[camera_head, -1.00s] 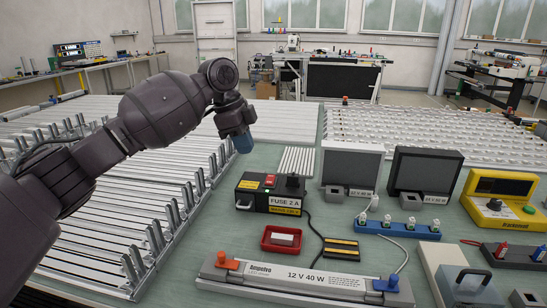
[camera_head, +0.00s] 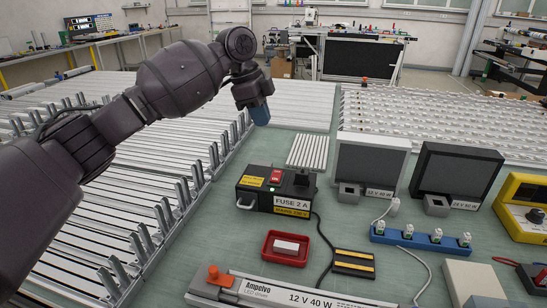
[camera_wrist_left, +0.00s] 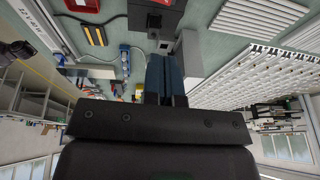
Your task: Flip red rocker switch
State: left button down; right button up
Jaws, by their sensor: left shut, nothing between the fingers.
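The red rocker switch (camera_head: 276,176) sits on top of a black box (camera_head: 262,193) with yellow labels and "FUSE 2 A" on its front. My left gripper (camera_head: 260,120), with blue fingers, is shut and empty. It hangs in the air above and behind the box, apart from the switch. In the left wrist view the shut fingers (camera_wrist_left: 165,82) point toward a dark box (camera_wrist_left: 156,14) at the top edge; the switch cannot be made out there.
A red tray with a white block (camera_head: 286,248) lies in front of the box, beside a black-and-yellow block (camera_head: 354,262). Metal rails (camera_head: 110,215) fill the left; grey and black panels (camera_head: 368,165) stand right.

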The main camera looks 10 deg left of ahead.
pick_arm(q)
jog(key=b, duration=0.2)
send_near(277, 172)
jog(key=x, duration=0.5)
jog(key=shift+s+d+f, duration=0.15)
jog(key=shift+s+d, duration=0.05)
jog(key=shift+d, duration=0.2)
jog(key=shift+w+f+b, duration=0.2)
jog(key=shift+f+b, duration=0.1)
jog(key=shift+f, duration=0.4)
jog(key=shift+w+f, duration=0.15)
jog(key=shift+f, duration=0.1)
jog(key=shift+w+f, duration=0.1)
jog(key=shift+f, duration=0.05)
